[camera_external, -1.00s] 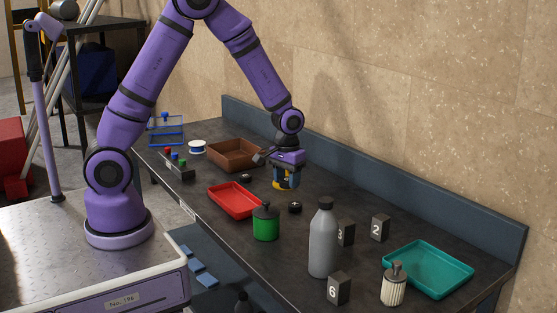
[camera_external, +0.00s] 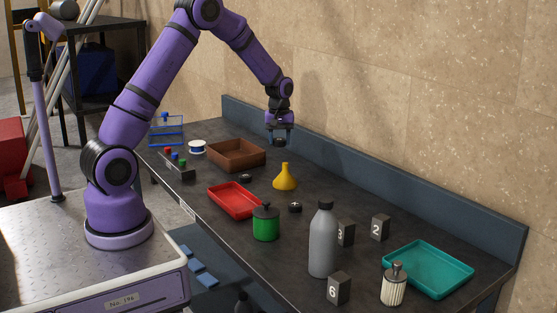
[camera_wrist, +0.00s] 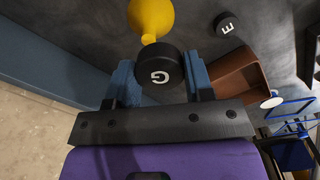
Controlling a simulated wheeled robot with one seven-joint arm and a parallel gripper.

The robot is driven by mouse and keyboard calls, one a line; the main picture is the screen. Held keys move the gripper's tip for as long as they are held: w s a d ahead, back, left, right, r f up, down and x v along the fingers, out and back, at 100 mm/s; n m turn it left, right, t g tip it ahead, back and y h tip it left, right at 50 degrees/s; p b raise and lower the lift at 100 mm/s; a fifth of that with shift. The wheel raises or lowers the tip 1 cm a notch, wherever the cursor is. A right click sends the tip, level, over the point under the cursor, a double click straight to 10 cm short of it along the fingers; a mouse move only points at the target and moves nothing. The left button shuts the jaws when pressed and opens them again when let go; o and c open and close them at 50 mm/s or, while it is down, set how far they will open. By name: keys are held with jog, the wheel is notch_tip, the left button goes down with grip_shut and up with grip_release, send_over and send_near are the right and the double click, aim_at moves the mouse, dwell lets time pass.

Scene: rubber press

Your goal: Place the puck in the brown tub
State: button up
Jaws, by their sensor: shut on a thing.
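My gripper (camera_external: 280,138) is raised above the table near the back ledge, to the right of the brown tub in the external view. Its blue fingers are shut on a black puck (camera_wrist: 160,70) marked with a white G, which also shows as a small dark shape between the fingers in the external view (camera_external: 280,142). The brown tub (camera_external: 252,164) is an open rectangular tray on the table. It shows in the wrist view (camera_wrist: 258,82), right of the held puck and apart from it. Its inside looks empty from outside.
A yellow funnel (camera_external: 285,181) stands below and in front of my gripper. Two other black pucks (camera_external: 245,179) (camera_external: 294,208) lie on the table. A red tray (camera_external: 236,213), green canister (camera_external: 266,225) and grey bottle (camera_external: 322,245) stand nearer the front. A spool (camera_external: 197,147) is left of the tub.

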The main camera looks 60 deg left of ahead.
aim_at(236, 155)
jog(key=s+a+n, duration=0.1)
jog(key=a+n, duration=0.8)
jog(key=a, duration=2.1)
jog(key=f, duration=1.5)
jog(key=shift+s+d+f, duration=0.1)
jog(key=shift+d, duration=0.1)
jog(key=shift+f, duration=0.1)
jog(key=o, duration=0.9)
